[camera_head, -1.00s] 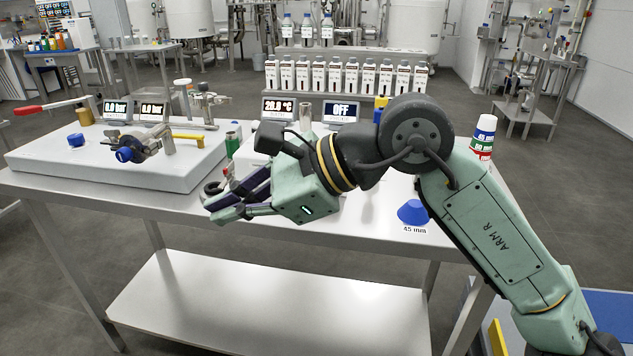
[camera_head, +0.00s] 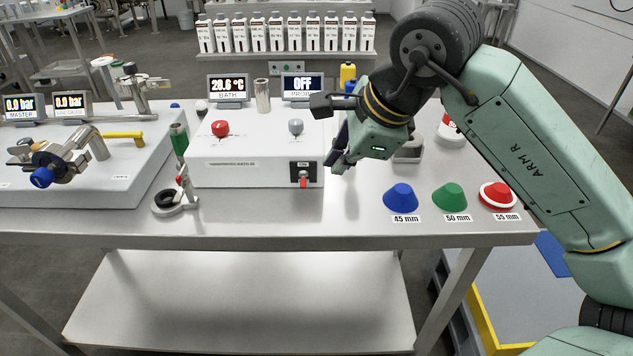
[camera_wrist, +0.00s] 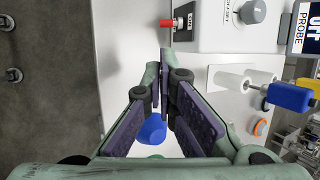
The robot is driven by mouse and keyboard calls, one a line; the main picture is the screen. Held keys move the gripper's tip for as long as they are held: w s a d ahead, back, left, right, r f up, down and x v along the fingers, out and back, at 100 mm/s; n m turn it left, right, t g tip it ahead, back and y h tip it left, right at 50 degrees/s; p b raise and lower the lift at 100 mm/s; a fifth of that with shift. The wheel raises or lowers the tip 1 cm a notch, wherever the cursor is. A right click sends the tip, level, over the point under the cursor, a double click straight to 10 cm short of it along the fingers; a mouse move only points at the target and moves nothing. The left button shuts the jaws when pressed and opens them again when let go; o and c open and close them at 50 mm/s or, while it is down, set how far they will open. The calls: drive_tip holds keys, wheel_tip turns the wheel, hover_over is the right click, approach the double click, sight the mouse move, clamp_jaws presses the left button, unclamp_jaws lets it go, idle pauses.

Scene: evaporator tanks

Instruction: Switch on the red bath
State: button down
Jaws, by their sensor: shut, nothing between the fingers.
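The bath unit is a white box (camera_head: 250,171) on the steel table. Its top carries a red knob (camera_head: 220,128) on the left and a grey knob (camera_head: 296,127) on the right. A small red switch (camera_head: 303,182) sits on a dark plate low on the front face; it also shows in the wrist view (camera_wrist: 168,22). The BATH display (camera_head: 228,87) shows a temperature, and the PROBE display (camera_head: 301,85) reads OFF. My gripper (camera_head: 338,168) is shut and empty beside the box's right end, apart from the red switch. Its fingers (camera_wrist: 165,60) also show in the wrist view.
Blue (camera_head: 401,197), green (camera_head: 449,196) and red (camera_head: 497,194) cones stand in front right on the table. A ring stand (camera_head: 175,203) is left of the box. A valve panel (camera_head: 95,180) fills the left side. Several bottles (camera_head: 285,35) line the back.

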sight(314, 195)
drive_tip(key=p+x, duration=0.2)
drive_tip(key=x, duration=0.7)
drive_tip(key=shift+w+a+f, duration=0.1)
drive_tip(key=shift+a+f, duration=0.05)
drive_tip(key=shift+w+f, duration=0.15)
drive_tip(key=shift+f, duration=0.15)
